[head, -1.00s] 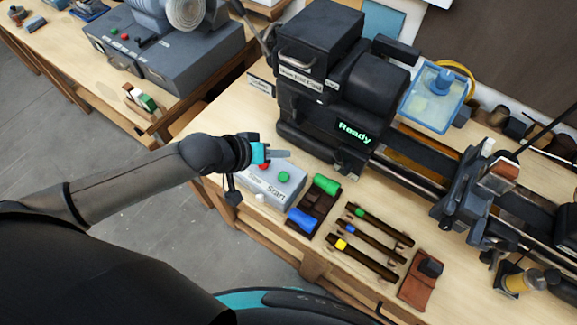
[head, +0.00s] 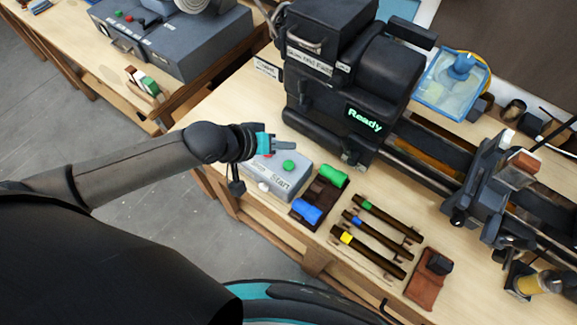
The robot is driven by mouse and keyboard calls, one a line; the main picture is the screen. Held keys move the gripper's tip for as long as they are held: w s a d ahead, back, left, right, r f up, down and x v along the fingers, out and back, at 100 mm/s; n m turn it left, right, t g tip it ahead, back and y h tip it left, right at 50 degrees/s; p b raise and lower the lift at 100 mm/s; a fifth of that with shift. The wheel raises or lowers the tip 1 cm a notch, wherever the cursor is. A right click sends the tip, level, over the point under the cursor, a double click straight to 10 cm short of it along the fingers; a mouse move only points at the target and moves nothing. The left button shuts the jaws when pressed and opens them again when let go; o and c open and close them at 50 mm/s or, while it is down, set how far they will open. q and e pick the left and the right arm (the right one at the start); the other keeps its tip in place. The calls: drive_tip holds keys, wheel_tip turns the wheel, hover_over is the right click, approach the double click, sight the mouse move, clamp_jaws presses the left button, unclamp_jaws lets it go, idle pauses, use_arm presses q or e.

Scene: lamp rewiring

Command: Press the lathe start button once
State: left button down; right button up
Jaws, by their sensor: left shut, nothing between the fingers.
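The lathe (head: 340,75) stands at the back of the bench, its display (head: 365,119) reading "Ready" in green. In front of it is a grey control box (head: 290,183) marked "Start", with a green button (head: 289,165) on its top. A small white knob (head: 264,187) is at its front left edge. My left gripper (head: 291,147) is shut and empty, over the back of the box. Its fingertips point right, just behind the green button in the picture; I cannot tell their height above the box. The red button seen earlier is mostly hidden by the gripper. My right gripper is not in view.
A dark holder with a green roll (head: 333,176) and a blue roll (head: 307,211) lies right of the box. Several dark tool bars (head: 376,238) and a brown leather pouch (head: 428,278) lie further right. A second bench with a grey machine (head: 180,45) stands at upper left.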

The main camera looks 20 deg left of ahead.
use_arm(q)
drive_tip(key=b, duration=0.5)
hover_over(285, 168)
wheel_tip(285, 168, down, 5)
drive_tip(key=shift+f, duration=0.1)
drive_tip(key=shift+w+f, duration=0.1)
drive_tip(key=shift+f, duration=0.3)
idle(1.4)
drive_tip(key=shift+f, duration=0.4)
